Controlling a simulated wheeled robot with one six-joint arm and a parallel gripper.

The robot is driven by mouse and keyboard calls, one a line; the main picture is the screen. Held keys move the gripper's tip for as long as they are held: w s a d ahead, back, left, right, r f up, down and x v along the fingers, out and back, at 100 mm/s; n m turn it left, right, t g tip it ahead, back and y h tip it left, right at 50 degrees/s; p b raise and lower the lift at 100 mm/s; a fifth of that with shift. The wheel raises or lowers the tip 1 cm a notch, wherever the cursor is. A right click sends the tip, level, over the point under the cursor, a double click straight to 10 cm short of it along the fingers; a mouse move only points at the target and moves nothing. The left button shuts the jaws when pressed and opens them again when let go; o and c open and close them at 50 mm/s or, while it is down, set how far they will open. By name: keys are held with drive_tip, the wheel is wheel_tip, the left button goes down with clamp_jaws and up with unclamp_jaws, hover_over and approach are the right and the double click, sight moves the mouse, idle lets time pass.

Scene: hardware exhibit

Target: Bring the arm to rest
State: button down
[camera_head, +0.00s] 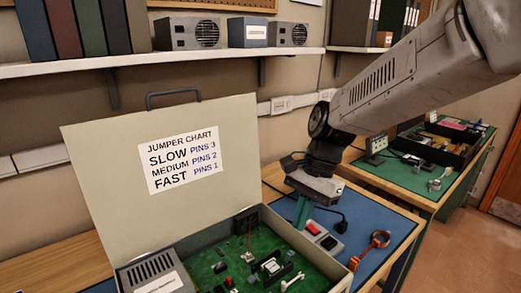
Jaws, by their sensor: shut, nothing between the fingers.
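My arm comes in from the upper right and bends down at the wrist. My gripper (302,213) points down with its fingers shut and empty. It hangs over the right rim of an open beige case (182,130), close to a red-and-grey switch box (324,238). I cannot tell how high it is above them. The case lid stands up with a jumper chart (183,160) reading slow pins 3, medium pins 2, fast pins 1. A green circuit board (222,262) with several small parts lies in the case.
An orange ring-ended tool (369,250) lies on the blue mat (372,220) to the right. A second bench with a green mat (415,177) and a black tray (440,150) stands behind. A shelf (170,57) with folders and grey boxes runs along the wall.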

drive_tip(key=s+d+r+n+t+h, duration=0.1)
drive_tip(key=s+d+r+n+t, duration=0.1)
drive_tip(key=s+d+n, duration=0.3)
drive_tip(key=s+d+r+n+t+h, duration=0.1)
drive_tip(key=s+d+r+n, duration=0.3)
drive_tip(key=s+d, duration=0.6)
drive_tip(key=s+n+h, duration=0.1)
drive_tip(key=s, duration=0.3)
drive_tip(key=shift+t, duration=0.4)
